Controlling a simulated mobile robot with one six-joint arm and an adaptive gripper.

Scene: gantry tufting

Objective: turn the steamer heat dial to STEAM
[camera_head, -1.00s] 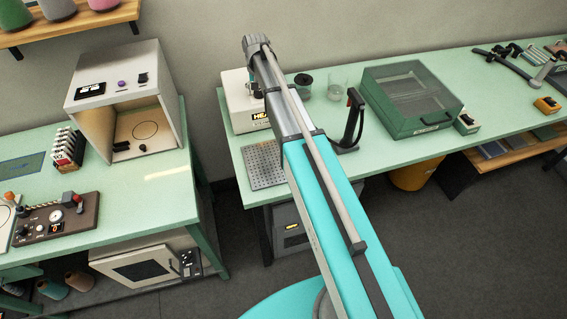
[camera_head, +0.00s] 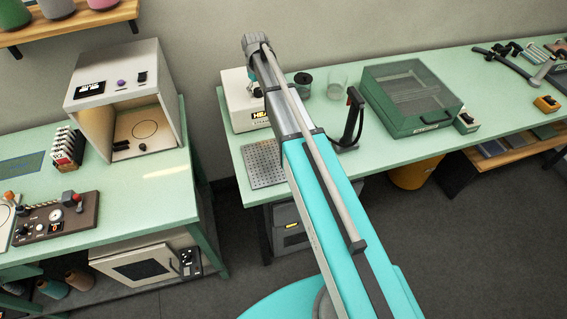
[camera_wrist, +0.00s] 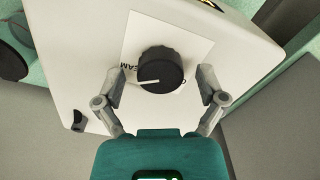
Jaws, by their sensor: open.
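The steamer (camera_head: 238,112) is a white box on the green bench in the head view, partly hidden behind my arm. In the wrist view its white body (camera_wrist: 80,60) fills much of the picture. The black heat dial (camera_wrist: 160,70) sits on a white label plate, with a pale pointer line toward the left side of the picture. Part of the lettering, "EAM", shows upside down to the left of the dial. My gripper (camera_wrist: 160,88) is open, with one finger on each side of the dial. I cannot tell whether the fingers touch it. The head view hides the dial and the fingers.
A perforated metal plate (camera_head: 264,165) lies in front of the steamer. A black upright handle (camera_head: 352,118), a dark jar (camera_head: 303,84), a glass beaker (camera_head: 337,82) and a green lidded case (camera_head: 412,97) stand to the right. A booth (camera_head: 105,90) stands on the left bench.

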